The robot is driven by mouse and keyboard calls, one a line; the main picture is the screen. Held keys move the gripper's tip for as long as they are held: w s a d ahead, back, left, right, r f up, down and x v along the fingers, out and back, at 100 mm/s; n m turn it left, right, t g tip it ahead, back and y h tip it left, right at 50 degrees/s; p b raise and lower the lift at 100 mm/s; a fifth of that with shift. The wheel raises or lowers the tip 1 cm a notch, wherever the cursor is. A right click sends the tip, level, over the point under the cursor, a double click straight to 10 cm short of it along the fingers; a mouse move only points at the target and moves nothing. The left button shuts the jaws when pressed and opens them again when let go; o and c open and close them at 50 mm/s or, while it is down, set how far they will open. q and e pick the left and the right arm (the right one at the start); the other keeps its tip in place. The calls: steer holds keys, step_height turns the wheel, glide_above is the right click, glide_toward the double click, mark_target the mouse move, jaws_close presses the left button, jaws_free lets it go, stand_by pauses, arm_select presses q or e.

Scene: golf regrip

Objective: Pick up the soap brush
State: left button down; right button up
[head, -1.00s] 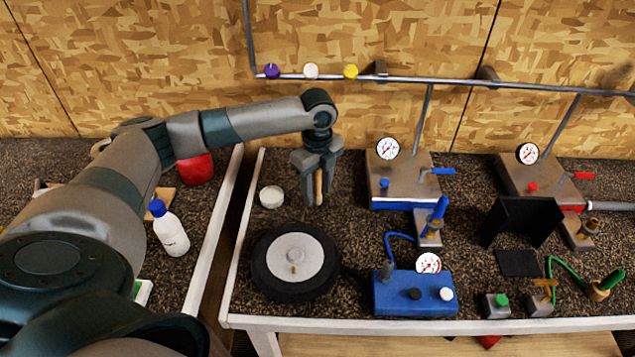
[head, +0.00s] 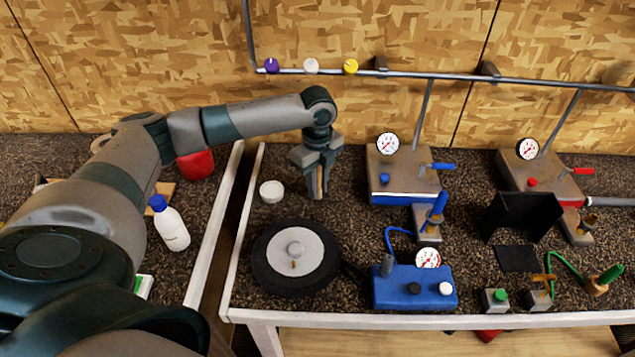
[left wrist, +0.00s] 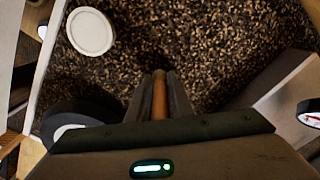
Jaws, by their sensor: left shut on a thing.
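My left gripper (head: 316,187) points down over the dark speckled tabletop, between the small white dish and the blue-trimmed gauge unit. Its jaws are shut on the soap brush, a thin upright brown stick between the fingers. The soap brush (left wrist: 159,97) shows best in the left wrist view, clasped from both sides. Its lower end is mostly hidden by the fingers, and I cannot tell whether it touches the table. My right gripper is not in view.
A white dish (head: 271,191) stands just left of the gripper. A black disc with a grey centre (head: 296,257) lies in front. Gauge units (head: 404,177) and a blue box (head: 414,291) stand to the right. A white bottle (head: 171,224) is on the left table, across a gap.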

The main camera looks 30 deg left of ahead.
arm_select(q)
steer(key=shift+r, duration=0.15)
steer(key=shift+r+b, duration=0.5)
steer(key=shift+r, duration=0.1)
step_height(320, 180, up, 3)
steer(key=shift+f+b, duration=0.2)
steer(key=shift+b, duration=0.35)
steer(key=s+d+r+b, duration=0.2)
steer(key=s+d+r, duration=0.5)
steer(key=s+d, duration=0.1)
steer(key=shift+d, duration=0.2)
